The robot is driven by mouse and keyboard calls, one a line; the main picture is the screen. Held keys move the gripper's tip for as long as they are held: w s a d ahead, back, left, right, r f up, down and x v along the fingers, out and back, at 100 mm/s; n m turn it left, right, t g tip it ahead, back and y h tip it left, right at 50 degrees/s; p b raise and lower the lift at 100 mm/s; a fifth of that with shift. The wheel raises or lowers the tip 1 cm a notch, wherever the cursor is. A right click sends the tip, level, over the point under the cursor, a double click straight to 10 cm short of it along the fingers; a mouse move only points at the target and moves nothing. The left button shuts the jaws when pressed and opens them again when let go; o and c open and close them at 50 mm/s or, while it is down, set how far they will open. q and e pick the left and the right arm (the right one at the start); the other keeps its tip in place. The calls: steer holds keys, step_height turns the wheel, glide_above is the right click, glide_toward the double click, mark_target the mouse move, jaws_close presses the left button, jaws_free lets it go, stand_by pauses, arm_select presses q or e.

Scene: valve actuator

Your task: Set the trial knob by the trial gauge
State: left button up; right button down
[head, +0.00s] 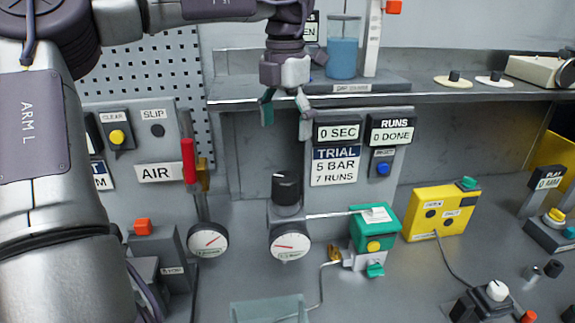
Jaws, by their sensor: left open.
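A black ribbed knob (287,190) stands upright on a grey cylindrical body in the middle of the bench. A round white gauge (290,242) with a red needle sits just below it; its small label is too small to read. The needle points to the left side of the dial. A sign (335,166) above right of the knob reads "TRIAL 5 BAR 7 RUNS". My left gripper (286,109) is open and empty, pointing down, above the knob and apart from it. My right gripper is out of view.
A shelf (435,98) with a blue-filled beaker (342,55) runs behind my left gripper. A second gauge (208,240) and a red lever (188,160) stand left of the knob. A green-topped valve unit (374,228) and a yellow box (441,210) stand right.

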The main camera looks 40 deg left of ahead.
arm_select(q)
steer(key=p, duration=0.1)
glide_above(285, 177)
step_height(285, 177, down, 5)
steer(key=shift+s+d+r, duration=0.1)
steer(key=shift+d, duration=0.05)
steer(key=f+p, duration=0.1)
steer(key=f, duration=0.6)
steer(key=shift+w+f+p, duration=0.2)
steer(key=shift+f+p, duration=0.15)
steer(key=shift+p, duration=0.05)
steer(key=shift+f, duration=0.5)
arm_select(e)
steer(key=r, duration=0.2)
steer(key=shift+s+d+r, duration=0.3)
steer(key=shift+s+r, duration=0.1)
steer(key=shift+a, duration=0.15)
arm_select(q)
steer(key=c, duration=1.2)
steer(key=shift+o, duration=0.2)
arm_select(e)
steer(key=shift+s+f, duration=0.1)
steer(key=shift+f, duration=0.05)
